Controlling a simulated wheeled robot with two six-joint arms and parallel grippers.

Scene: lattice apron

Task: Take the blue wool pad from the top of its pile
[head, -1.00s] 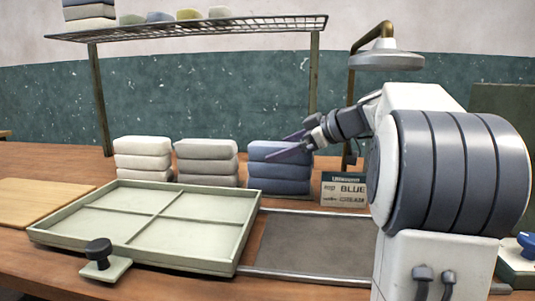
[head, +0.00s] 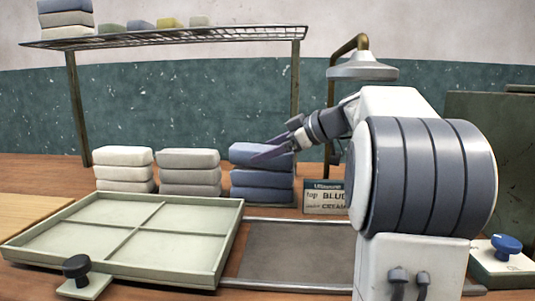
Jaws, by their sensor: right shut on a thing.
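Three piles of folded pads stand in a row behind the tray: a white pile (head: 124,173), a grey pile (head: 189,175) and a blue pile (head: 262,186). My right gripper (head: 268,151) is shut on the top blue wool pad (head: 243,150), its fingers reaching in from the right. The pad sits slightly raised and a little tilted, with a thin dark gap showing over the blue pads below. My fingers hide part of the pad. My left gripper is not in view.
A pale green four-part tray (head: 172,205) is empty at front left. A grey mat (head: 290,255) lies bare beside it. A sign card (head: 325,198) stands right of the blue pile.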

